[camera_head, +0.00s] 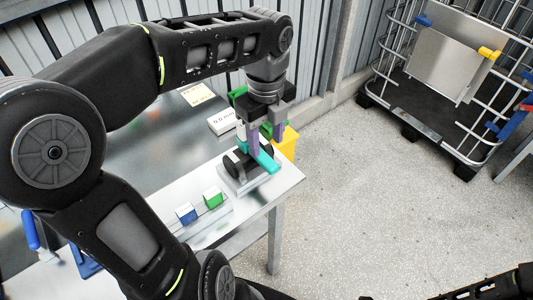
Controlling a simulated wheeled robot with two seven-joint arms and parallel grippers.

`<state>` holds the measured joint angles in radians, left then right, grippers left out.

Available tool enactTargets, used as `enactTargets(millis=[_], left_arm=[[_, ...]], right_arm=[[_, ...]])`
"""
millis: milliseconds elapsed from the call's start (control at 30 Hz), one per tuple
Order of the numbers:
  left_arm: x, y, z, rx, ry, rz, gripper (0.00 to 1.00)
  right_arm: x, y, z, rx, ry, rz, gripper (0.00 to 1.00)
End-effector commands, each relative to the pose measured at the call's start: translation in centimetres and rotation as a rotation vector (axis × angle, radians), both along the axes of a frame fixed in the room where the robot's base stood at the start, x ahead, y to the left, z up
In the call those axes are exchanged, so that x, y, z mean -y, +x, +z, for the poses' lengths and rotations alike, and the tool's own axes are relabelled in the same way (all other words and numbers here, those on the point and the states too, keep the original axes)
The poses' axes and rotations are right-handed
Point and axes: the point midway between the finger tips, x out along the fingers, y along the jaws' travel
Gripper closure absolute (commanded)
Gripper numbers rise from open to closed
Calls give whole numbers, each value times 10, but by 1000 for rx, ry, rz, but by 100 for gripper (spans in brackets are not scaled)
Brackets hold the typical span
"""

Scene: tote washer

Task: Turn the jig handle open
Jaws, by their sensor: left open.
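The jig (235,168) is a dark block on a grey base near the right end of the metal table. Its teal handle (265,160) lies across its right side and slants down to the right. My left gripper (260,143) points down at the jig from above. Its purple-grey fingers are apart and come down at the handle; whether they touch it I cannot tell. My right gripper is not clearly visible; only dark parts of my right arm show at the lower right.
A blue block (186,214) and a green block (213,197) sit on a strip in front of the jig. A white labelled box (222,120) and a yellow bin (287,141) are behind it. A wire cage (465,120) stands far right. The floor (380,200) between is clear.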

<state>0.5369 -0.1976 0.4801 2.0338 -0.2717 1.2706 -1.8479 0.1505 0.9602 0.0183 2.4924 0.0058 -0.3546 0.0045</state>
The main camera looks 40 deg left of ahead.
Motion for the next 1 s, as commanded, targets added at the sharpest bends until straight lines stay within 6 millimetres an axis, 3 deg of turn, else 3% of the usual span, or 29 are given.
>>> enactTargets(millis=[300,700,1000], left_arm=[[0,-1,-48,-5,-2,0,53],[0,0,-59,0,-1,0,53],[0,0,-59,0,-1,0,76]], right_arm=[[0,-1,3,-1,-1,-1,64],[0,-1,3,-1,-1,-1,64],[0,-1,3,-1,-1,-1,64]])
